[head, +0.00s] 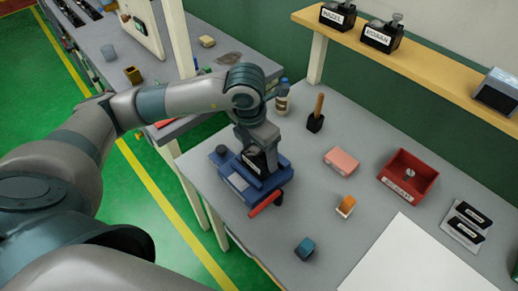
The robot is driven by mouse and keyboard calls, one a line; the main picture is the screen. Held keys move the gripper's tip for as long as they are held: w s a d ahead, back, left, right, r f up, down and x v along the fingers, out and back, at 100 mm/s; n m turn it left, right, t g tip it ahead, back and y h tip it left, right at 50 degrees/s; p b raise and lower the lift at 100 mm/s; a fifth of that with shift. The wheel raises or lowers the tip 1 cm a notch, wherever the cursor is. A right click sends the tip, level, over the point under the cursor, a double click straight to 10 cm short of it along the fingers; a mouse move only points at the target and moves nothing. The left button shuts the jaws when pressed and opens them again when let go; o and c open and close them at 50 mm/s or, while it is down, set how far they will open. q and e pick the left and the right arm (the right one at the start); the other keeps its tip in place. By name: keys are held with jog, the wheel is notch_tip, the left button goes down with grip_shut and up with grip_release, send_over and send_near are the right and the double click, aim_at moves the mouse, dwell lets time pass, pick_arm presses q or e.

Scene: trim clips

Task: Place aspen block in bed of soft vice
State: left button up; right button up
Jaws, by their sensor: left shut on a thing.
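A blue vice (284,174) with a red handle (265,204) stands near the left edge of the grey table. My left gripper (259,160) comes down over it from above and is shut on a black block with a white label (252,162). The label is too small to read, but the block looks like the labelled ones on the shelf. The block is at the middle of the vice, between its raised parts. The gripper hides part of it, and I cannot tell whether it touches the bed. My right gripper is not in view.
Black blocks marked HAZEL (338,15) and ROWAN (381,37) stand on the wooden shelf (430,68).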

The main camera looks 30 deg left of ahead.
aim_at(255, 159)
pick_arm(q)
jog(key=shift+f, duration=0.1)
jog(key=o, duration=1.2)
jog(key=shift+c, duration=0.2)
jog(key=shift+r, duration=0.25)
notch_tip(255, 159, up, 12)
jog(key=s+b, duration=0.1)
jog(key=b, duration=0.2)
jog(key=shift+s+a+f+b, duration=0.15)
jog(key=shift+s+a+b, duration=0.15)
jog(key=shift+s, duration=0.05)
